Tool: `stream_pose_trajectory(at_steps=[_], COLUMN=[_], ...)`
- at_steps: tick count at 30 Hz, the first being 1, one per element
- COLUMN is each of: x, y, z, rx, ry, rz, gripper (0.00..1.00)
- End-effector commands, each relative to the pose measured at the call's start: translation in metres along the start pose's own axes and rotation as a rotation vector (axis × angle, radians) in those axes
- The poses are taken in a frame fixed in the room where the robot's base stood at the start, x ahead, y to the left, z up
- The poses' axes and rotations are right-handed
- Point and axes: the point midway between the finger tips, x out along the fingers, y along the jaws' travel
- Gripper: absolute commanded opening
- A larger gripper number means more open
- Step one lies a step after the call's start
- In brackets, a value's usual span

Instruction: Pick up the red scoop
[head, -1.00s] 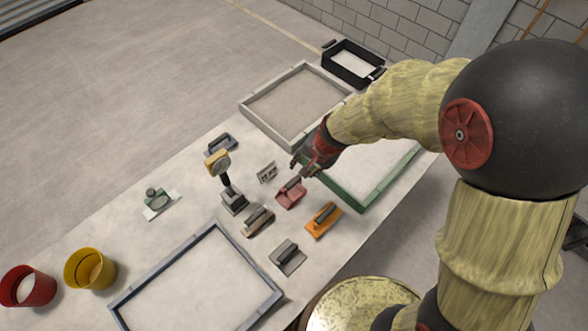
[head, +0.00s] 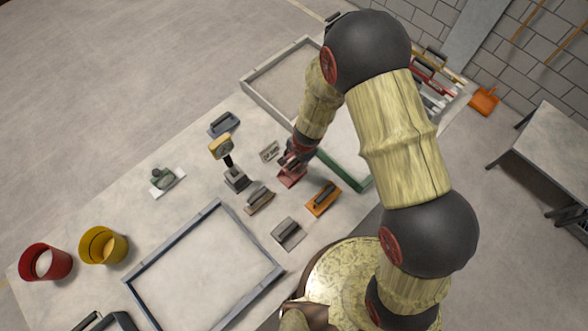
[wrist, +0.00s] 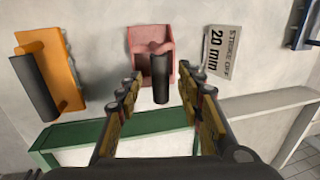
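The red scoop (head: 291,179) lies on the long pale table, between the orange tool and a small printed card. In the wrist view the scoop (wrist: 143,40) is a pinkish-red tray with a dark handle pointing toward me. My gripper (head: 291,161) is at the scoop's handle end. In the wrist view my gripper (wrist: 160,76) is open, one finger on each side of the dark handle. I see gaps between the fingers and the handle. Their height above the table is hard to tell.
An orange float (head: 323,198) and a grey one (head: 288,235) lie nearby. The "STRIKE OFF 20 mm" card (wrist: 222,52) is right of the scoop in the wrist view. A green-framed tray (wrist: 80,139) is close below the fingers there. A blue-grey frame (head: 140,285) lies front left.

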Motion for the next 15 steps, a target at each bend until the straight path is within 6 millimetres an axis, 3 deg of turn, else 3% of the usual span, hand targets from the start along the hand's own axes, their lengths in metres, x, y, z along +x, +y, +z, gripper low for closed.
stream_pose_trajectory(at_steps=[1,5,15], x=[0.010,0.021,0.022], y=[0.001,0.000,-0.001], z=[0.000,0.000,0.000], rx=[0.000,0.000,-0.001], ry=[0.000,0.000,0.000], rz=[0.001,0.000,-0.001], gripper=[0.37,0.37,0.34])
